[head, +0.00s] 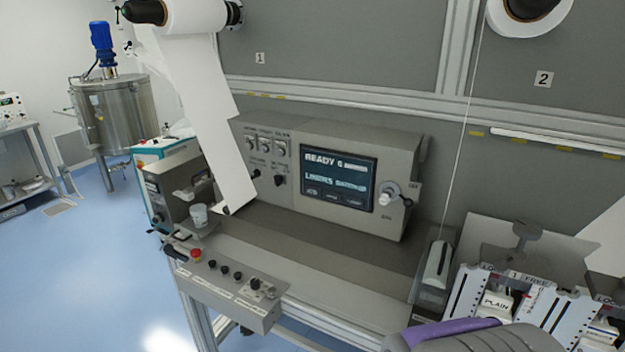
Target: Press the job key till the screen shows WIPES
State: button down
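The screen (337,181) is lit on the front of a grey control box (405,160). Its top line starts with READY and its larger middle line reads LINERS, followed by smaller words I cannot make out. A row of small dark labelled boxes (313,192) runs along the screen's bottom edge; their lettering is too small to read surely. I cannot tell which control is the job key. A grey and purple part of my arm shows at the bottom right, well below the screen. My gripper's fingers are not in view.
Switches (265,144) and a white knob (388,197) flank the screen. A lower panel (238,304) carries a red button (196,254) and several black ones. A white web (205,100) hangs left of the screen. Slotted holders (490,285) stand at right. Blue floor is open at left.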

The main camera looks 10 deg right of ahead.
aim_at(307, 189)
jog(key=i+j, duration=0.25)
jog(key=j, duration=0.2)
jog(key=i+j, duration=0.55)
jog(key=j, duration=0.3)
jog(key=z, duration=1.65)
